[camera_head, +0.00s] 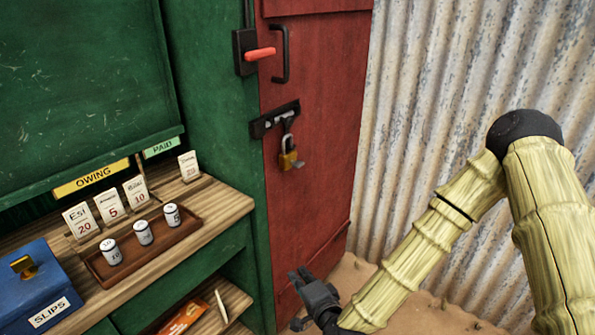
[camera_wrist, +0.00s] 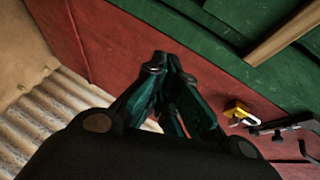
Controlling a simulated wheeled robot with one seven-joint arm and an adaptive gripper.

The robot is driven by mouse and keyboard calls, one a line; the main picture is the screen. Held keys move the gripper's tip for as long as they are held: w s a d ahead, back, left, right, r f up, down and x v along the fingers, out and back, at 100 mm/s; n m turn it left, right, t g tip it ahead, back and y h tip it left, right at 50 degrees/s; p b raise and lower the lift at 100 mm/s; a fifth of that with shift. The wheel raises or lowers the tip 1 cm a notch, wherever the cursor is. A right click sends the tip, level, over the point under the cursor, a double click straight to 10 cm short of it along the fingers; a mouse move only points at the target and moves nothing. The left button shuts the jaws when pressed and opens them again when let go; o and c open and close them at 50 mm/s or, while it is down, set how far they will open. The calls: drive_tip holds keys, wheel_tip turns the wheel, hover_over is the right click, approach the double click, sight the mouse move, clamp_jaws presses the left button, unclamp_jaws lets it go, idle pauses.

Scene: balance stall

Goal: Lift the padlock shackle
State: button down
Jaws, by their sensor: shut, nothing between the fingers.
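A brass padlock (camera_head: 288,160) with a grey shackle hangs from a dark hasp (camera_head: 275,119) on the red door (camera_head: 306,200). Something grey, possibly a key, sticks out at its lower right. In the wrist view the padlock (camera_wrist: 237,113) shows as a yellow piece at the right, beside the dark hasp (camera_wrist: 283,124). My gripper (camera_head: 299,280) is low in front of the door's bottom, well below the padlock and not touching it. In the wrist view its fingers (camera_wrist: 172,66) are shut together and hold nothing. I cannot tell whether the shackle is fully closed.
A red-handled lever (camera_head: 260,54) and a door handle (camera_head: 284,55) are above the hasp. A wooden counter (camera_head: 215,212) at left carries a tray (camera_head: 183,234) of weights, price cards and a blue slips box (camera_head: 40,290). A corrugated wall (camera_head: 420,90) stands at right.

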drive_tip(key=w+r+m+t+b, duration=0.2)
drive_tip(key=w+r+m+t, duration=0.3)
drive_tip(key=r, duration=0.4)
drive_tip(key=m+t+h+b, duration=0.3)
drive_tip(key=m+t+h, duration=0.1)
drive_tip(key=m, duration=0.2)
approach(300, 165)
wheel_tip(300, 165, up, 2)
drive_tip(key=s+d, duration=0.1)
drive_tip(key=d, duration=0.1)
drive_tip(key=shift+d+r, duration=0.1)
drive_tip(key=shift+w+y, duration=0.1)
drive_tip(key=shift+y, duration=0.2)
drive_tip(key=x, duration=0.4)
drive_tip(key=a+x, duration=0.1)
drive_tip(key=x, duration=0.3)
drive_tip(key=a+r+x, duration=0.1)
drive_tip(key=x, duration=0.2)
drive_tip(key=shift+r+p, duration=0.15)
drive_tip(key=shift+p, duration=0.2)
drive_tip(key=shift+w+a+r, duration=0.25)
drive_tip(key=shift+w+r, duration=0.05)
drive_tip(key=shift+w, duration=0.05)
drive_tip(key=shift+r, duration=0.1)
